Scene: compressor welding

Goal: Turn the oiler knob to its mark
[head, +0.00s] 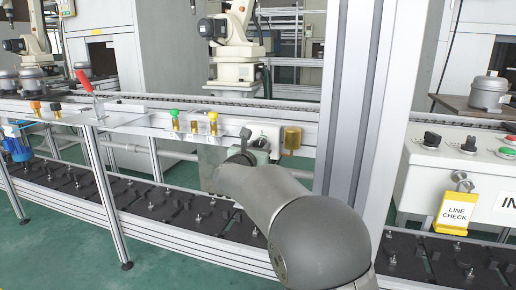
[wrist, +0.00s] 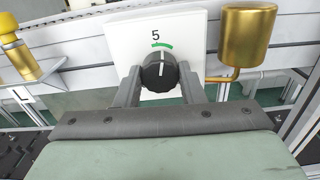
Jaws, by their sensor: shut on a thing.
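The oiler knob (wrist: 159,73) is a black ribbed knob on a white plate (wrist: 118,38) in the wrist view. Its white line stands about upright and points toward a short green arc (wrist: 162,45) under the number 5. My gripper (wrist: 158,84) is shut on the knob, one grey finger at its left side and one at its right. A brass oiler cup (wrist: 249,36) on a bent brass pipe is right of the plate. In the head view my gripper (head: 250,143) is at the white plate (head: 267,130) and hides most of the knob.
Green and yellow knobs on brass valves (head: 194,123) stand left of the plate, on the rail. An aluminium post (head: 345,110) rises close to the right of my arm. A control box (head: 450,175) with a yellow LINE CHECK tag (head: 455,213) stands further right.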

